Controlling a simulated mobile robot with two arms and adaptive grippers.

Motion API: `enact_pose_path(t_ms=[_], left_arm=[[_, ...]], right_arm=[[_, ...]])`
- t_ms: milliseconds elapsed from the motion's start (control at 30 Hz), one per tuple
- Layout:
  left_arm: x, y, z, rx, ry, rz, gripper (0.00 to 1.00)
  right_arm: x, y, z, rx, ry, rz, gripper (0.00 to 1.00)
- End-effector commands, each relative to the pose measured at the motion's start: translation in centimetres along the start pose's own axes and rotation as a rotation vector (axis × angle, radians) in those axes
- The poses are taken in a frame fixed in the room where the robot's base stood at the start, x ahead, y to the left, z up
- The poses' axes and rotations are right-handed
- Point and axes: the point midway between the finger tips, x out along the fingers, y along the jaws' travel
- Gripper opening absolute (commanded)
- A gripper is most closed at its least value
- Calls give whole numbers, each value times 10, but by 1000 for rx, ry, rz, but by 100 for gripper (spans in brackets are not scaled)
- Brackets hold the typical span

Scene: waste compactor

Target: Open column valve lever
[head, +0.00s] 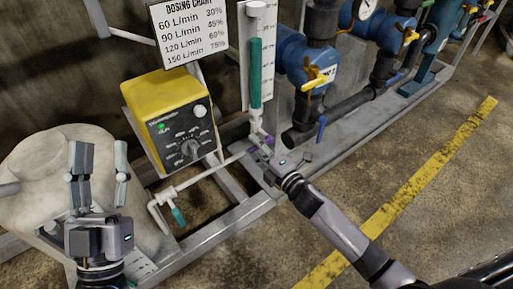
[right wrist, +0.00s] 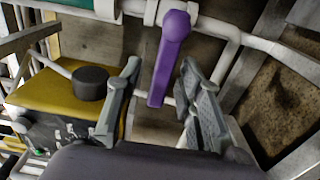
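The purple valve lever (right wrist: 170,60) is in the right wrist view. It hangs from a white pipe fitting, with its free end between my right gripper's spread fingers and a gap on each side. In the head view my right gripper (head: 263,149) is at the foot of the dosing column (head: 256,72), a green tube on a white scale board. Small purple bits show there, but the gripper hides most of the lever. My left gripper (head: 101,168) is open and empty in front of the pale rounded tank, away from the column.
A yellow dosing pump (head: 170,105) with a dial stands left of the column. A white pipe with a teal-handled valve (head: 179,216) runs low in front of it. Blue pumps and yellow handles (head: 318,82) stand to the right. The floor beyond the grey frame is clear.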

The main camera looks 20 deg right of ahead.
Motion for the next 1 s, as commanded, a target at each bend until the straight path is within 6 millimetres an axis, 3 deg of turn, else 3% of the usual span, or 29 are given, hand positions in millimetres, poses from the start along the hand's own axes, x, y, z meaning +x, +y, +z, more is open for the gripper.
enact_pose_path(t_ms=[167, 700, 1000], left_arm=[[0, 0, 0, 0, 0, 0, 40], [0, 0, 0, 1, -2, 0, 40], [0, 0, 1, 0, -3, 0, 40]], right_arm=[[0, 0, 0, 1, 0, -1, 34], [0, 0, 0, 0, 0, 0, 0], [0, 0, 0, 0, 0, -1, 0]])
